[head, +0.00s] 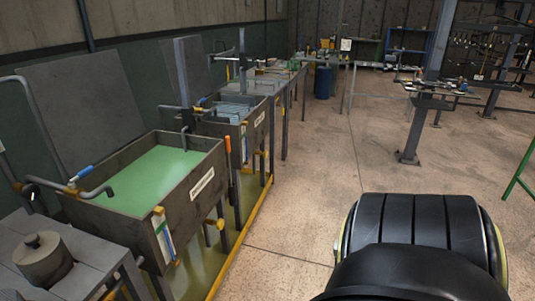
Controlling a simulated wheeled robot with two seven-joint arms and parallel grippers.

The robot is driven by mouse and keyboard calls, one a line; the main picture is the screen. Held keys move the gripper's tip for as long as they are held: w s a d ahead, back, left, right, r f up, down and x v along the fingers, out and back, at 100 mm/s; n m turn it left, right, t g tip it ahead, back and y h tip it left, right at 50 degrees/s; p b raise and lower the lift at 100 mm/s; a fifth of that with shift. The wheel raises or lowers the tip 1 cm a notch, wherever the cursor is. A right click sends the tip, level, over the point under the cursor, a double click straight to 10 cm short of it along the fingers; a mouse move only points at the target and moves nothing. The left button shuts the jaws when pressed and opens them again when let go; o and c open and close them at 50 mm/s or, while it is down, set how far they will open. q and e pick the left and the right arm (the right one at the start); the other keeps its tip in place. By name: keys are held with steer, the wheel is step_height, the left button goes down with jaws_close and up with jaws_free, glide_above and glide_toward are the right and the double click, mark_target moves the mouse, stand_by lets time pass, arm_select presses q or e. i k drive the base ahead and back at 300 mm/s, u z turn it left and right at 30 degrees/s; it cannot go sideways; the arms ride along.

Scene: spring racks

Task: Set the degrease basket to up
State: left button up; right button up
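A near tank (178,208) full of green liquid (150,178) stands at the left, with a white label (202,182) too small to read. A second tank (256,129) stands behind it, with pale grey basket-like contents (232,111) low inside. I cannot tell which tank is the degrease one, and I see no basket above the green liquid. An orange-tipped lever (158,211) sits by a white plate (161,236) at the near tank's front corner. Another orange-handled lever (228,145) stands upright between the tanks. Neither of my grippers is in view.
A grey bench with a round metal weight (43,258) is at the lower left. A yellow floor edge (240,233) runs along the tanks. Open concrete floor (300,190) lies to the right. A post stand (409,157) and a blue barrel (323,82) are farther back.

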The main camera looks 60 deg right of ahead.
mark_target(188, 115)
steer(key=z, duration=0.55)
steer(key=k, duration=0.75)
steer(key=z, duration=1.2)
steer(key=i, duration=1.15)
steer(key=z, duration=0.15)
steer(key=k, duration=1.05)
steer(key=z, duration=0.95)
steer(key=i, duration=1.95)
steer(key=u, duration=1.7)
steer(key=i, duration=1)
steer(key=u, duration=1.1)
